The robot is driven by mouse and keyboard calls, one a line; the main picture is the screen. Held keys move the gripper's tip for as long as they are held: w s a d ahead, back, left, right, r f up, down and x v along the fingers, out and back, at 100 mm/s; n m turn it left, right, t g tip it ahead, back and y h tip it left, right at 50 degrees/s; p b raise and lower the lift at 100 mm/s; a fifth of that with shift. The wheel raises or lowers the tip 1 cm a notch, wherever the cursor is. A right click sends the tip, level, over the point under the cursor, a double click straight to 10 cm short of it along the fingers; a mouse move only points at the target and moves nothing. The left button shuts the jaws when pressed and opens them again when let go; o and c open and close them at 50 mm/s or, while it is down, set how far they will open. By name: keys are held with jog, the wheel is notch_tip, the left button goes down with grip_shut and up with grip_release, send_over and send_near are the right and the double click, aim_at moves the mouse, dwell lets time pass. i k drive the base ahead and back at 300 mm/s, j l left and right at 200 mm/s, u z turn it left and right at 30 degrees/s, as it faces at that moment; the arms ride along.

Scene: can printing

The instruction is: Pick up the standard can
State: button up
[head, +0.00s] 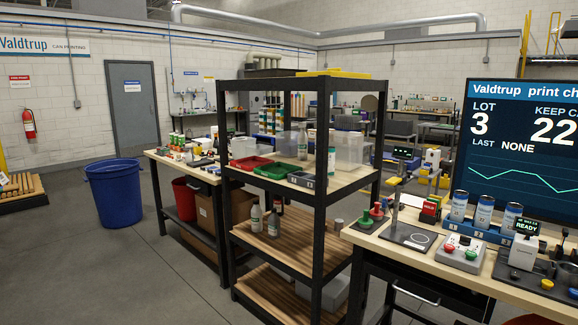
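A small bare metal can or cup (337,224) also sits on the middle shelf of the black rack. My gripper is not in view.
The black shelf rack (322,180) stands in the centre, holding red and green trays. The right workbench (385,235) carries a control box (461,252), a device reading READY (524,250) and a large screen (520,140). A blue bin (116,192) stands left; floor there is open.

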aim_at(331, 149)
jog(key=i+j+z, duration=0.15)
jog(key=i+j, duration=0.2)
jog(key=i+j+z, duration=0.15)
jog(key=i+j, duration=0.2)
jog(key=i+j+z, duration=0.15)
jog(key=i+j, duration=0.15)
jog(key=j, duration=0.25)
jog(key=i+j+z, duration=0.2)
jog(key=j, duration=0.3)
jog(key=i+j+z, duration=0.15)
jog(key=i+j, duration=0.15)
jog(key=j, duration=0.25)
jog(key=i+j+z, duration=0.15)
jog(key=j, duration=0.4)
jog(key=i+j+z, duration=0.15)
jog(key=j, duration=0.45)
jog(key=i+j+z, duration=0.15)
jog(key=j, duration=0.45)
jog(key=i, duration=0.1)
